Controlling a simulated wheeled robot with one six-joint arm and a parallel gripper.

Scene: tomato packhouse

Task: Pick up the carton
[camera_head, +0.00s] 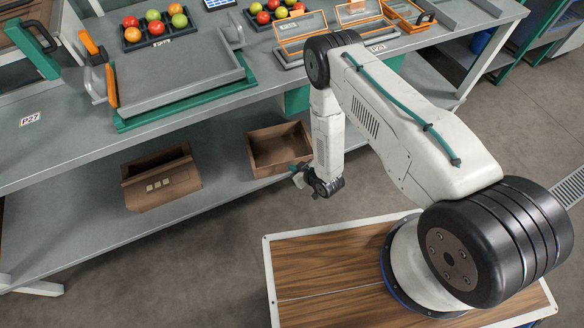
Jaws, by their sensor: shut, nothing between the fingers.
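Two brown cartons are on the lower shelf of the bench. The left carton (163,190) has a front face with small pale squares and looks tilted or partly open; its inside is mostly hidden. The right carton (262,172) is open at the top and looks empty. My gripper (298,177) hangs at the end of my arm, just in front of the right carton's right side. It is shut with nothing in it. I cannot tell whether it touches the carton.
The bench top (60,150) overhangs the shelf (80,225). On it are a grey tray (175,85), dark trays of tomatoes (158,40) and orange-framed clear boxes (303,30). Bare shelf lies left of the cartons. The floor (190,290) in front is clear.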

